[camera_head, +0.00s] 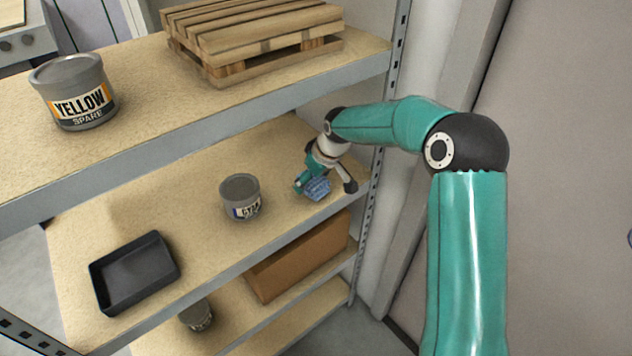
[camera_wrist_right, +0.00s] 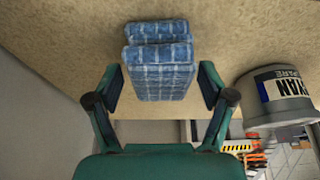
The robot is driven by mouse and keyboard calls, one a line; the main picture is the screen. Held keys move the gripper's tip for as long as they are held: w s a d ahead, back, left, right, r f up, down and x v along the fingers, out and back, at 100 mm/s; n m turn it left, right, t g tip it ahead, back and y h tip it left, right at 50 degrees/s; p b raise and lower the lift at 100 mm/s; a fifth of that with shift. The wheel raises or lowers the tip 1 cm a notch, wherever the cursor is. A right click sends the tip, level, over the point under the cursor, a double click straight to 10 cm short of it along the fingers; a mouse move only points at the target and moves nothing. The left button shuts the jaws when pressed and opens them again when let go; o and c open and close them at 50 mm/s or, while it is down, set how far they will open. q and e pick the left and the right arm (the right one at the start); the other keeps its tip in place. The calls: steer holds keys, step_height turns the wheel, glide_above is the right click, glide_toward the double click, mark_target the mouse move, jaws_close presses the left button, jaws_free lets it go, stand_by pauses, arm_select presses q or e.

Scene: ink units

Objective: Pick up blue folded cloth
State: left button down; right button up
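The blue folded cloth (camera_head: 318,189), with a pale check pattern, lies on the middle shelf near its right end. My right gripper (camera_head: 312,182) is at the cloth in the head view and hides part of it. In the right wrist view, the folded cloth (camera_wrist_right: 162,75) shows between and beyond the two fingertips of the right gripper (camera_wrist_right: 160,85). The fingers stand wide apart, one at each side of the cloth, with no clear grip on it. My left gripper is not in view.
A grey tin marked CYAN (camera_head: 240,198) stands left of the cloth, also in the right wrist view (camera_wrist_right: 275,97). A black tray (camera_head: 134,272) is further left. The upper shelf holds a YELLOW tin (camera_head: 73,92) and a wooden pallet (camera_head: 255,38). A cardboard box (camera_head: 298,257) sits below.

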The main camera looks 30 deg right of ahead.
steer(key=c, duration=0.9)
steer(key=shift+c, duration=0.2)
steer(key=shift+r, duration=0.2)
steer(key=shift+r, duration=0.65)
steer(key=s+d+b, duration=0.3)
steer(key=s+b, duration=0.2)
steer(key=s, duration=1.2)
steer(key=shift+s, duration=0.4)
steer(key=shift+d, duration=0.1)
